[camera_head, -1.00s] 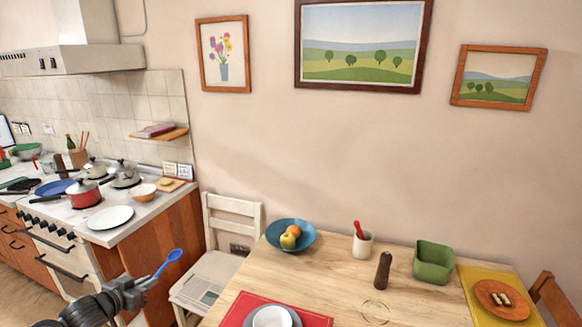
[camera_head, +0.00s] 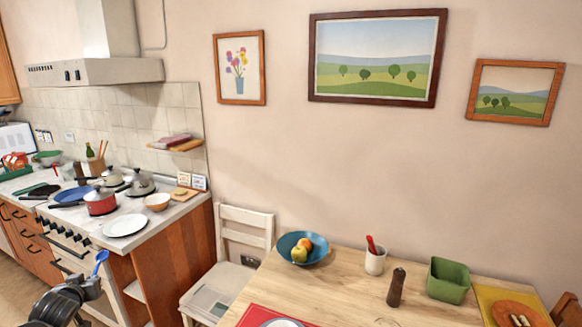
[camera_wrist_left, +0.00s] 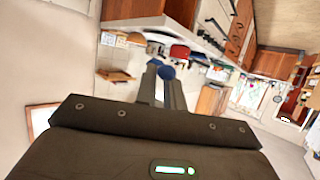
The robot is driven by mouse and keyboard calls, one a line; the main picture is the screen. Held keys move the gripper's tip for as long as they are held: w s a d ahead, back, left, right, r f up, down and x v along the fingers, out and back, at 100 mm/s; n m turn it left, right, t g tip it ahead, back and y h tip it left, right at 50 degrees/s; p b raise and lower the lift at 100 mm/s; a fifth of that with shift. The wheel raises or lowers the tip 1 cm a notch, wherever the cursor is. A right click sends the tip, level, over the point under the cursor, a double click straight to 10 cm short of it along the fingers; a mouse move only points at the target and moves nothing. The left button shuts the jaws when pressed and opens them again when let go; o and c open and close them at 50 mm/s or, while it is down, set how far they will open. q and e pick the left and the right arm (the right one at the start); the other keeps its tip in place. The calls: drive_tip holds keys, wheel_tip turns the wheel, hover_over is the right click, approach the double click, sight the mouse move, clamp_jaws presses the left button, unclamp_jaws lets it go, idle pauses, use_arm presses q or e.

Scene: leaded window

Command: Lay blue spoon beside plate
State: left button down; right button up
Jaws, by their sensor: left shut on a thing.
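My left gripper (camera_head: 92,287) is shut on the blue spoon (camera_head: 100,263), at the lower left of the head view, in front of the stove and off the table. The spoon's bowl points up. In the left wrist view the fingers (camera_wrist_left: 160,88) are closed together, with the blue spoon (camera_wrist_left: 167,72) showing at their tips; its handle is mostly hidden. A plate (camera_head: 282,323) on a red placemat (camera_head: 252,316) is cut off by the bottom edge of the head view. My right gripper is not in view.
The wooden table (camera_head: 335,285) carries a blue fruit bowl (camera_head: 291,252), a white cup (camera_head: 375,262), a dark mill (camera_head: 396,287) and a green container (camera_head: 449,280). A white chair (camera_head: 207,300) stands at its left. Another white plate (camera_head: 126,225) lies on the counter.

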use_arm(q)
drive_tip(key=s+a+n+g+y, duration=0.2)
drive_tip(key=s+a+n+y, duration=0.1)
drive_tip(key=s, duration=0.4)
drive_tip(key=w+d+r+m+t+h, duration=0.1)
drive_tip(key=w+d+r, duration=0.1)
drive_tip(key=d, duration=0.6)
drive_tip(key=w+d+r+m+t+h, duration=0.1)
drive_tip(key=w+d+r+m+h, duration=0.1)
drive_tip(key=d, duration=0.6)
drive_tip(key=w+d+r+m+t+h, duration=0.1)
drive_tip(key=w+d+r, duration=0.1)
drive_tip(key=d, duration=0.7)
drive_tip(key=s+d+r+m+h, duration=0.2)
drive_tip(key=s+d+r, duration=0.2)
drive_tip(key=d+r, duration=0.4)
drive_tip(key=s+d+r+m+h, duration=0.2)
drive_tip(key=s+d+r, duration=0.2)
drive_tip(key=d+r, duration=0.45)
wheel_tip(320, 180, down, 12)
drive_tip(key=d+b, duration=0.1)
drive_tip(key=b, duration=0.9)
drive_tip(key=shift+w+d+f, duration=0.2)
drive_tip(key=shift+w, duration=0.1)
